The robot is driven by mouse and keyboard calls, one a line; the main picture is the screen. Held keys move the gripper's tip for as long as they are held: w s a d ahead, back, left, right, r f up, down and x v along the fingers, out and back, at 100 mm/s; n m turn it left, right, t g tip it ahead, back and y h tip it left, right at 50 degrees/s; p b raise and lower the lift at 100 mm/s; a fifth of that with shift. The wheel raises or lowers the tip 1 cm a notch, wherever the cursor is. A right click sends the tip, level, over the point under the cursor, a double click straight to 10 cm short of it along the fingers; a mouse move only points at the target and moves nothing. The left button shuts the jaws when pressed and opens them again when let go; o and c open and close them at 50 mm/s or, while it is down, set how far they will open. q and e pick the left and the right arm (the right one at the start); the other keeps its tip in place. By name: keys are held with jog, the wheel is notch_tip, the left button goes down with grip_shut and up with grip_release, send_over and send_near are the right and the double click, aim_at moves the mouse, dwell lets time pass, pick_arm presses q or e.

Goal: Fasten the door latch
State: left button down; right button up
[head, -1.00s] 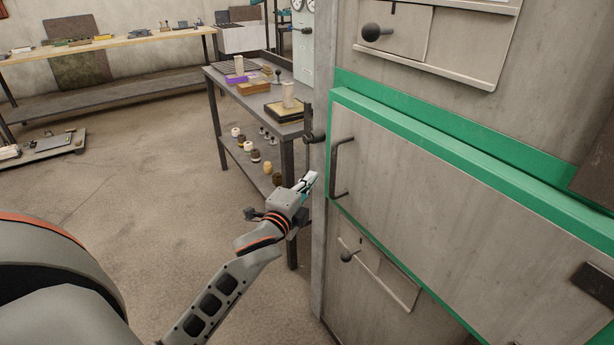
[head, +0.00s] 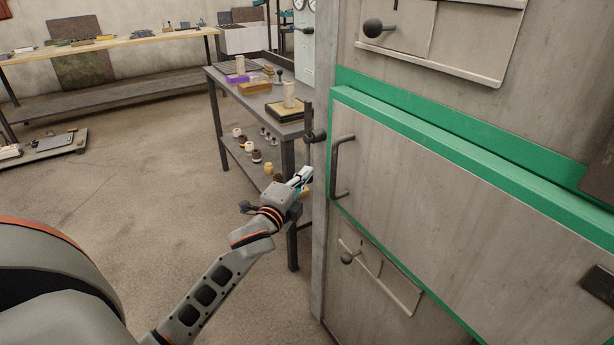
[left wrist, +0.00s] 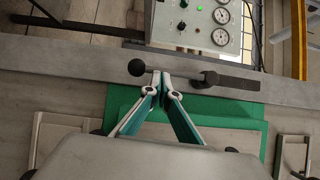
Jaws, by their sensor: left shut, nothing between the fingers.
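The oven door (head: 450,200) has a grey panel in a green frame and looks shut against the cabinet front. It has a dark bar handle (head: 339,165) at its left edge. The dark latch (head: 309,116) sits on the post left of the door, its bar upright with a round hub at the lower end. My left gripper (head: 303,177) is shut and empty, just below the latch and left of the handle. In the left wrist view its fingertips (left wrist: 161,76) are between the latch (left wrist: 232,82) and a dark ball (left wrist: 137,68). Contact cannot be told. My right gripper is not in view.
A grey shelf table (head: 232,93) with bottles and boxes stands behind my left gripper. Knobbed panels lie above (head: 460,35) and below (head: 380,275) the door.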

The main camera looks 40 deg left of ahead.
pick_arm(q)
jog(key=shift+a+f, duration=0.1)
jog(key=shift+a, duration=0.1)
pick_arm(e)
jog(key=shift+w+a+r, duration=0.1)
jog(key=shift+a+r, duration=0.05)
pick_arm(q)
jog(key=shift+w+a+m+b, duration=0.1)
jog(key=shift+a+m+b, duration=0.1)
jog(key=shift+m+b, duration=0.3)
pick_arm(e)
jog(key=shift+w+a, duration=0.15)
